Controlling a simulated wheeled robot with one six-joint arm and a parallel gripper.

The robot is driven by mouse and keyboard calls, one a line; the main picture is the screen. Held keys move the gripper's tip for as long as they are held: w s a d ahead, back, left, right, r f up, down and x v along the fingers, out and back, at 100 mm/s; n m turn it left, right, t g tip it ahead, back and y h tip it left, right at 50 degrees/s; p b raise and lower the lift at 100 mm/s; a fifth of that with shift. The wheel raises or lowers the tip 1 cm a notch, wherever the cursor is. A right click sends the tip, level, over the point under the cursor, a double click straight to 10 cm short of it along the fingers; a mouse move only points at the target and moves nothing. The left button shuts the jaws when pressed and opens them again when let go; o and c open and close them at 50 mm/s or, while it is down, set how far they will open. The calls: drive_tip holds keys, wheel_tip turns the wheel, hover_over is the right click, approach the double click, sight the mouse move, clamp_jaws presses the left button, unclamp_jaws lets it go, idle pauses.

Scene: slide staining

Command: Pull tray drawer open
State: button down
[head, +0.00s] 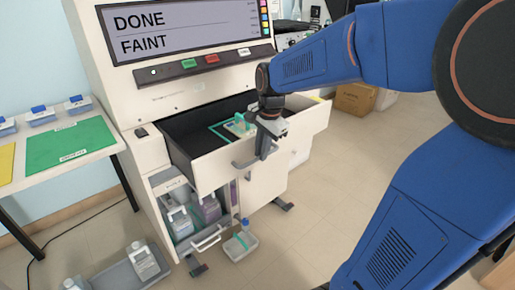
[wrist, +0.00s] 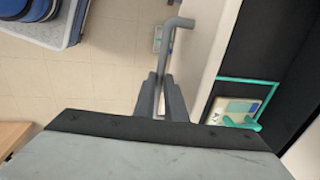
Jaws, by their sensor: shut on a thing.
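The tray drawer (head: 215,172) of the white staining machine stands well out from the cabinet, its dark inside open to view. Its grey bar handle (head: 243,164) is on the front panel. My gripper (head: 263,152) is at the handle, and in the wrist view its two fingers (wrist: 162,92) close around the grey handle bar (wrist: 173,38). The drawer front (wrist: 214,62) is beside the fingers on the right. A small pale tray with a green handle (head: 238,128) lies inside a green outline in the drawer; it also shows in the wrist view (wrist: 234,110).
The machine's screen (head: 185,30) reads DONE and FAINT. Below the drawer, a compartment holds bottles (head: 208,208). A bin with a bottle (head: 240,245) and a grey tray with bottles (head: 125,272) are on the floor. A side table with a green mat (head: 70,145) is at left.

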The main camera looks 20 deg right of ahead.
drive_tip(key=c, duration=1.8)
unclamp_jaws()
drive_tip(key=shift+r, duration=0.2)
drive_tip(key=s+r, duration=0.1)
drive_tip(key=r, duration=0.4)
drive_tip(key=s+r, duration=0.1)
drive_tip(key=r, duration=0.5)
drive_tip(key=s+d+r, duration=0.1)
drive_tip(key=r, duration=0.4)
drive_tip(key=shift+r, duration=0.4)
drive_tip(key=s+f+n+t, duration=0.1)
drive_tip(key=s+f+n, duration=0.3)
drive_tip(key=s+f, duration=0.1)
drive_tip(key=s+f+n+t, duration=0.1)
drive_tip(key=s+f+n, duration=0.4)
drive_tip(key=s, duration=0.3)
drive_tip(key=s+f+n, duration=0.5)
drive_tip(key=s+f, duration=0.1)
drive_tip(key=s, duration=0.1)
drive_tip(key=shift+s+a+f+t+h, duration=0.2)
drive_tip(key=shift+a+f+t+h, duration=0.1)
drive_tip(key=shift+a+t, duration=0.1)
